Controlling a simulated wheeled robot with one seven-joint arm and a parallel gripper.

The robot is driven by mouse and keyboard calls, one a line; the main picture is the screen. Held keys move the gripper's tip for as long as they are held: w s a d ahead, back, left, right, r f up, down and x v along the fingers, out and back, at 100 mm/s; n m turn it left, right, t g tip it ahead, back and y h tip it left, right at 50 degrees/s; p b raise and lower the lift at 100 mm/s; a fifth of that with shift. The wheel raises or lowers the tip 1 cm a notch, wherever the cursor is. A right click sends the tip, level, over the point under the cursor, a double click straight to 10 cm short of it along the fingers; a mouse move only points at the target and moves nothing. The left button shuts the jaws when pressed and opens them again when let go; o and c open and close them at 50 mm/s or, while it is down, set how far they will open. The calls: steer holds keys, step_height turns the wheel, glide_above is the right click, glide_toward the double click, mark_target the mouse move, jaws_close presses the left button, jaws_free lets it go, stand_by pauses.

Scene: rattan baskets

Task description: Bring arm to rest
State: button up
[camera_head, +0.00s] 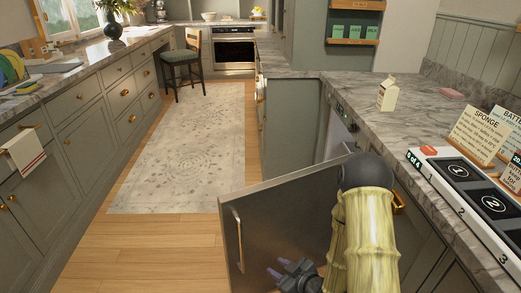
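My arm (367,240), with a yellow-green ribbed cover, reaches down in the lower middle of the head view. My gripper (279,268) is at the bottom, in front of an open grey metal door (275,215). The gripper looks open and empty. The lower part of the arm is cut off by the frame edge.
The open door, with its vertical handle (239,240), juts into the aisle from the right cabinets. A stool (184,62) is far off. The rug (185,150) is clear.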

steer(key=d+r+m+g+h, duration=0.2)
steer(key=d+r+h, duration=0.1)
steer(key=d+h, duration=0.15)
steer(key=s+d+r+m+g+h, duration=0.45)
steer(key=s+r+m, duration=0.25)
steer(key=s+r, duration=0.55)
step_height(320, 180, up, 27)
steer(key=y+p, duration=0.1)
steer(key=p, duration=2.6)
steer(key=shift+w+d+g+p, duration=0.3)
steer(key=shift+w+g+p, duration=0.05)
steer(key=shift+w, duration=0.05)
steer(key=shift+r, duration=0.1)
steer(key=shift+c, duration=0.3)
